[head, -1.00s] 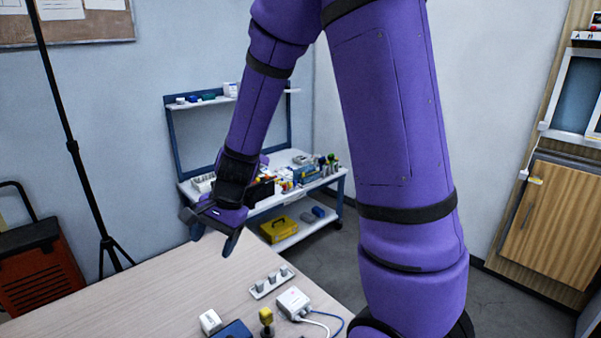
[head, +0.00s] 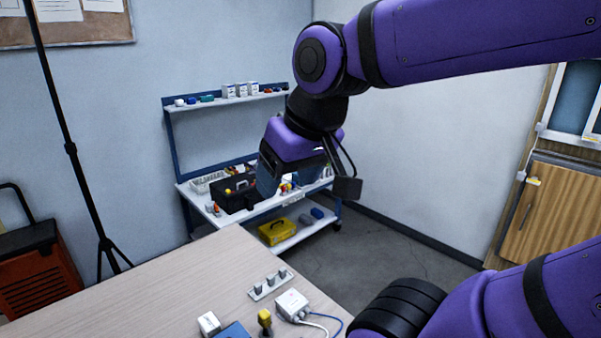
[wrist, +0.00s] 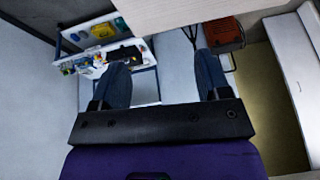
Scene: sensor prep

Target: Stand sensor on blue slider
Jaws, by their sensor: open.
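On the wooden table in the head view, a small item with a yellow top and dark base (head: 265,318) stands at the front. A flat blue piece (head: 234,330), perhaps the blue slider, lies left of it, cut off by the frame's bottom edge. A small white block (head: 209,323) is beside the blue piece. I cannot tell for sure which item is the sensor. My gripper (head: 308,187) is open and empty, raised beyond the table's far edge, in front of the shelf bench. In the wrist view its two fingers (wrist: 161,62) are spread apart with nothing between them.
A white box with cables (head: 292,304) and a white strip with grey pegs (head: 270,284) are near the table's right edge. The table's left part (head: 130,305) is clear. A blue-framed bench (head: 190,190) with clutter stands behind. A black tripod (head: 72,150) stands left.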

